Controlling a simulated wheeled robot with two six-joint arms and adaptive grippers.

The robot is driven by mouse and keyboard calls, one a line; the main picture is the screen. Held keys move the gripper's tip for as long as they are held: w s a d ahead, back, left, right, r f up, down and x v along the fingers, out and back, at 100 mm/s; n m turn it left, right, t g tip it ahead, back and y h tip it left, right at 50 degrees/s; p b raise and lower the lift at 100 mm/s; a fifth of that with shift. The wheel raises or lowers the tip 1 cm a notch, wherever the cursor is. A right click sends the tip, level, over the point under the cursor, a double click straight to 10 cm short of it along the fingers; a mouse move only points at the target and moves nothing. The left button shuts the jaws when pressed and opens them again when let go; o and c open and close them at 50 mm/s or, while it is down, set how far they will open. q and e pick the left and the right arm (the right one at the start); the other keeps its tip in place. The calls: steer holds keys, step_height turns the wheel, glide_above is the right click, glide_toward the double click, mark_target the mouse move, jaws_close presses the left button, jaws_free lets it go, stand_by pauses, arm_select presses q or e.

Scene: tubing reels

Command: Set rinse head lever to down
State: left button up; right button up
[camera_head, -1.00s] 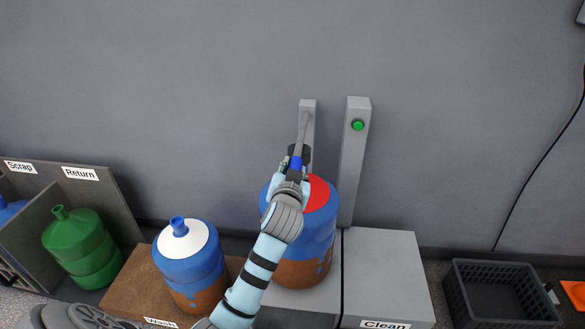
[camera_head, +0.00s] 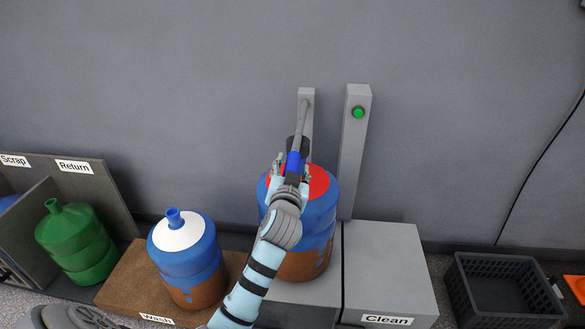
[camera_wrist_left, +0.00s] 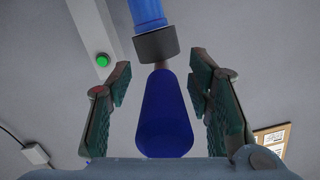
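The rinse head (camera_head: 297,146) is a dark cylinder on a grey arm from the left post. Its blue lever (camera_head: 293,162) points toward me, above a blue bottle with a red top (camera_head: 319,184). In the left wrist view the blue lever (camera_wrist_left: 165,115) lies between the fingers, below a dark collar (camera_wrist_left: 156,43). My left gripper (camera_head: 291,163) is open around the lever, with gaps on both sides; its fingers also show in the left wrist view (camera_wrist_left: 163,85). Whether the lever is up or down I cannot tell surely. My right gripper is not in view.
A post with a green button (camera_head: 358,112) stands right of the rinse head. A white-topped blue bottle (camera_head: 185,262) stands on the Wash block (camera_head: 125,283).

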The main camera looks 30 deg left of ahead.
arm_select(q)
steer(key=shift+r, duration=0.1)
steer(key=f+v, duration=0.1)
steer(key=v, duration=0.6)
steer(key=shift+s+r, duration=0.25)
steer(key=shift+r, duration=0.2)
steer(key=shift+d, duration=0.1)
